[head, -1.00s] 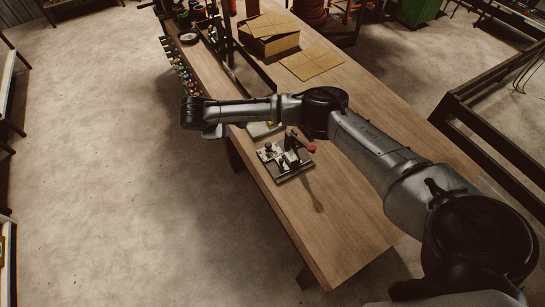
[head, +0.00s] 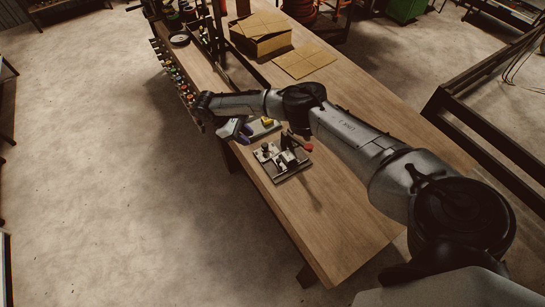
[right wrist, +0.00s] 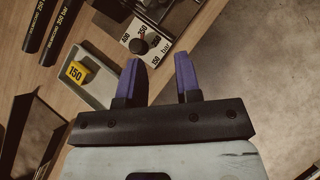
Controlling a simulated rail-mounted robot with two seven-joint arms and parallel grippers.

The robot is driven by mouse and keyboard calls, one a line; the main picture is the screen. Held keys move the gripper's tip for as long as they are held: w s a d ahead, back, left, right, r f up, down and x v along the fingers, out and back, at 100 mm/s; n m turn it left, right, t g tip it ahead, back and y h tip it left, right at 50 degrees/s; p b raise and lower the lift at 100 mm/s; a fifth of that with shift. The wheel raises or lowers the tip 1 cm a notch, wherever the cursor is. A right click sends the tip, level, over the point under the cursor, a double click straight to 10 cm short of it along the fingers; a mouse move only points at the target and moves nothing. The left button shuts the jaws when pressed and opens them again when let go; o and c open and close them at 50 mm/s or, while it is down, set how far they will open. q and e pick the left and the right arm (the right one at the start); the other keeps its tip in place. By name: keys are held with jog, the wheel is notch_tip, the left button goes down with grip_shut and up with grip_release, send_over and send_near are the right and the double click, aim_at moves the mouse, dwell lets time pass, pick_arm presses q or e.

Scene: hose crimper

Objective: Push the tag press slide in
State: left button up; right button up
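The tag press (head: 285,160) sits on the wooden bench near its left edge, with a pale plate, a dark knob and a red-knobbed lever. In the right wrist view, a pale plate with pressure numbers (right wrist: 153,36) and a dark knob (right wrist: 138,46) lies just ahead of the fingers. I cannot pick out the slide surely. My right gripper (right wrist: 158,62) is open and empty, its two purple fingers apart; it also shows in the head view (head: 240,130), just left of the press. I see no contact with the press. My left gripper is not in view.
A grey tray (right wrist: 97,92) with a yellow "150" tag (right wrist: 76,73) lies beside the press. Dark printed hoses (right wrist: 64,30) lie beyond. A cardboard box (head: 261,42) and flat cardboard (head: 304,61) are farther back. The bench front is clear.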

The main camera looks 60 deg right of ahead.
jog(key=shift+s+a+r, duration=0.15)
jog(key=shift+s, duration=0.2)
jog(key=b, duration=0.3)
send_over(275, 164)
jog(key=w, duration=0.2)
jog(key=shift+a+f, duration=0.15)
jog(key=shift+f, duration=1.85)
jog(key=shift+a+f, duration=0.15)
jog(key=shift+f, duration=1.8)
jog(key=shift+x, duration=1.25)
jog(key=shift+s, duration=0.1)
grip_shut()
